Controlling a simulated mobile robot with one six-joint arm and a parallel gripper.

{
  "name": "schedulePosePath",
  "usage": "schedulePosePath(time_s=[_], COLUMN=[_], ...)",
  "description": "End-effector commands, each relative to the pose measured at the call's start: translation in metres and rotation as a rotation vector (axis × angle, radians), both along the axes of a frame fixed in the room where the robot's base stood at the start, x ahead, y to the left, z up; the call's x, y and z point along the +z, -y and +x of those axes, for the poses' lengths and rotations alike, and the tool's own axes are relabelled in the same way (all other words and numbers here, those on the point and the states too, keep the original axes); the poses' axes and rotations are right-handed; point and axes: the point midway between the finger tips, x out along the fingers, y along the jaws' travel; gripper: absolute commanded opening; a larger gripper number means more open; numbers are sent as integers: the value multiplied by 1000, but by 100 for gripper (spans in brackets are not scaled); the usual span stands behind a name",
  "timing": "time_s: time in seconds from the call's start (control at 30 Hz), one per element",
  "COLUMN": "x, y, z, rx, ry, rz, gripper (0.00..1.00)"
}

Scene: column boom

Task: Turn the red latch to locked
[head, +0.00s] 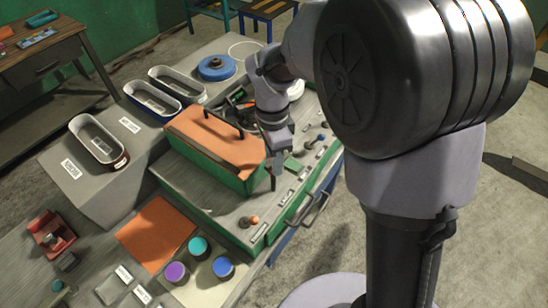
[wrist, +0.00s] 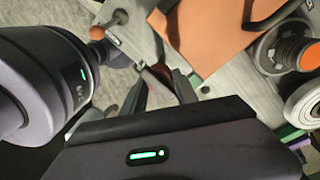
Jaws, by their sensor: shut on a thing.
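My gripper (head: 274,172) points down at the front edge of the green box with the orange lid, above the grey top of the green bench unit. In the wrist view its two dark fingers (wrist: 160,88) are close together around a small thing. A dull red patch, the red latch (wrist: 153,97), shows between the fingers; most of it is hidden by them. I cannot tell which way the latch is turned. In the head view the latch is hidden behind the fingers.
The orange lid (head: 212,138) with black handles lies close to the gripper. An orange-topped knob (head: 254,219) stands on the bench top, and several small knobs line the right side. Purple, teal and blue round pieces (head: 223,268) stand in front. Oval bins (head: 98,138) are at left.

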Motion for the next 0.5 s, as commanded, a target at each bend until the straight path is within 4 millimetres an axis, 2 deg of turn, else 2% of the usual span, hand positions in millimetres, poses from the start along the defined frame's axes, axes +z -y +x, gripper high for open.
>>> schedulePosePath(time_s=[0.27,0.5], x=[1,1], y=[0,-1], z=[0,0], rx=[46,203], ry=[0,-1], rz=[0,0], gripper=[0,0])
